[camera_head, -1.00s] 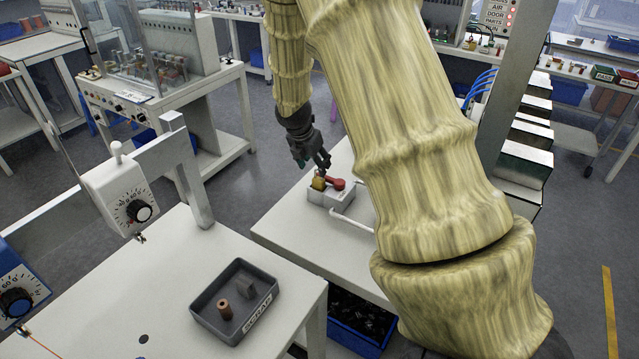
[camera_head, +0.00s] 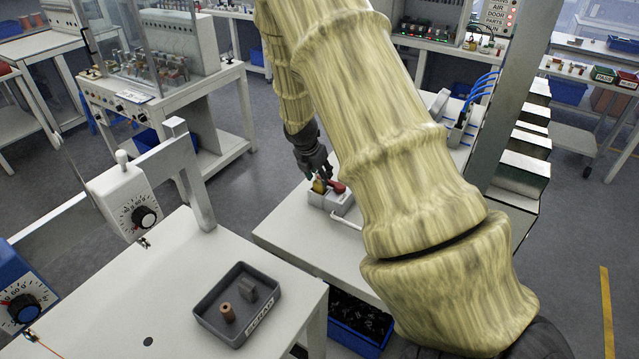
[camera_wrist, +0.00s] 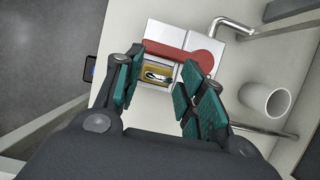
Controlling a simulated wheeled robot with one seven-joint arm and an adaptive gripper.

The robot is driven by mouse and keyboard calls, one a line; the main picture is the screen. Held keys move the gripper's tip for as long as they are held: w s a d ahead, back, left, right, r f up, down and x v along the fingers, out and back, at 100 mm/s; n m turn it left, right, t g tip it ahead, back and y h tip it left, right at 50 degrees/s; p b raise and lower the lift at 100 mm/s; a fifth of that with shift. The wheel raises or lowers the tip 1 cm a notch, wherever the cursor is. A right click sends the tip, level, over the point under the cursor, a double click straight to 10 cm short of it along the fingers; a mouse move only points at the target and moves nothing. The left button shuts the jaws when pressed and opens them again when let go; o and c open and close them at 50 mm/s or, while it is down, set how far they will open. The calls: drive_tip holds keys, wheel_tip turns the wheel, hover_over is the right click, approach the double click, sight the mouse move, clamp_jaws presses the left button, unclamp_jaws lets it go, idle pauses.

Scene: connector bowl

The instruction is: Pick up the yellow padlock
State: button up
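The yellow padlock (camera_wrist: 157,75) sits at the light-grey box (camera_wrist: 165,32) on the white table (camera_head: 293,225). In the wrist view it shows between my fingers, with a shiny shackle on top. In the head view the padlock (camera_head: 318,186) is small and partly hidden by my gripper. A red handle (camera_wrist: 185,55) lies across the box beside the padlock. My gripper (camera_wrist: 158,88) is open, its teal finger pads on either side of the padlock with gaps visible. In the head view my gripper (camera_head: 322,172) is just above the box.
A white cup (camera_wrist: 265,98) and a bent metal rod (camera_wrist: 232,27) stand right of the box in the wrist view. A dark scrap tray (camera_head: 238,305) holding small parts is on the nearer table. Bare floor (camera_head: 225,205) lies left of the white table.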

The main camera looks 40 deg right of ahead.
clamp_jaws()
drive_tip(key=shift+r, duration=0.1)
